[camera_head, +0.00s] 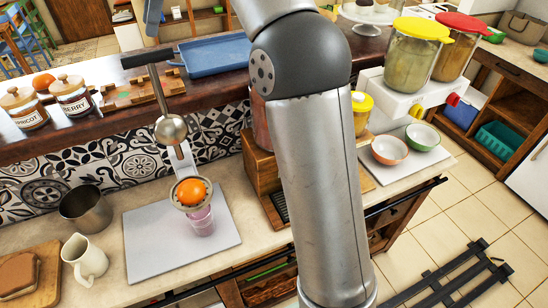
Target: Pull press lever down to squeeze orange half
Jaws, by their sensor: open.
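The juice press stands on a pale grey board (141,252) on the counter. Its lever (148,60) is raised, with a dark horizontal grip at the top left. A rounded metal press head (170,130) sits high on the press, apart from the orange. The orange half (190,190) rests dome up in the round press cup. A glass with a pinkish tint (201,222) stands under the cup. My arm crosses the middle of the view, right of the press. My gripper is out of the picture.
A metal cup (87,212) and a white pitcher (84,258) stand left of the board. Two labelled jars (72,94) and a blue tray (214,54) sit on the raised ledge behind. Two bowls (390,150) and drink dispensers (412,62) are at the right.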

